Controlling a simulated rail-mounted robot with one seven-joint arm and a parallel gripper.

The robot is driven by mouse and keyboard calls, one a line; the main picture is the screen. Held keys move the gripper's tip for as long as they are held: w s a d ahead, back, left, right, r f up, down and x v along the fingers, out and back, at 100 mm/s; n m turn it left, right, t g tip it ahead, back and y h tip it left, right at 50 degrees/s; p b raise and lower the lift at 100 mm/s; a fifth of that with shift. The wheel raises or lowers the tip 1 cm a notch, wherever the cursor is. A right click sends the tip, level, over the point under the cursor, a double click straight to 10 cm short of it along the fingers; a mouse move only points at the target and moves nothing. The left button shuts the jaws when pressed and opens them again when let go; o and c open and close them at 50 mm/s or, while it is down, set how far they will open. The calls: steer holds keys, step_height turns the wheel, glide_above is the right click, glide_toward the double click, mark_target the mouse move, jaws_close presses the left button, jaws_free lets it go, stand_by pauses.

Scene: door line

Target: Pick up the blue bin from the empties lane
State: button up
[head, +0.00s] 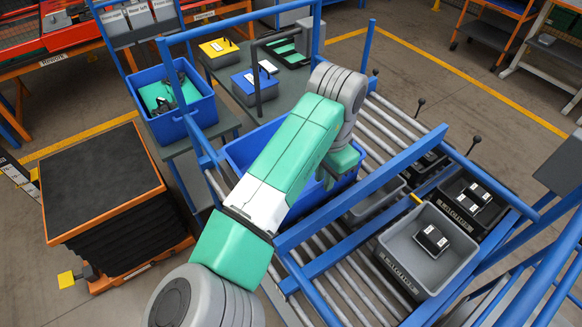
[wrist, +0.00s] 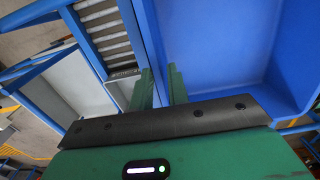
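A large blue bin (head: 238,152) sits at the near end of the roller lane in the head view, partly hidden by my arm. In the wrist view the bin (wrist: 235,50) fills the right side, and the part of its inside that shows is empty. My gripper (wrist: 161,85) is at the bin's side wall, with one green finger on each side of the rim. Whether the fingers press on the rim or stand slightly apart from it I cannot tell. In the head view my gripper (head: 330,175) is mostly hidden by my own wrist, at the bin's right side.
A blue rail (head: 360,190) runs right of the lane. Grey bins (head: 408,276) with dark boxes stand beyond it. An orange-edged dark stack (head: 90,185) is at the left.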

mark_target(320, 201)
step_height(320, 201, down, 6)
steer(key=shift+a+r, duration=0.15)
steer(key=shift+r, duration=0.05)
jaws_close()
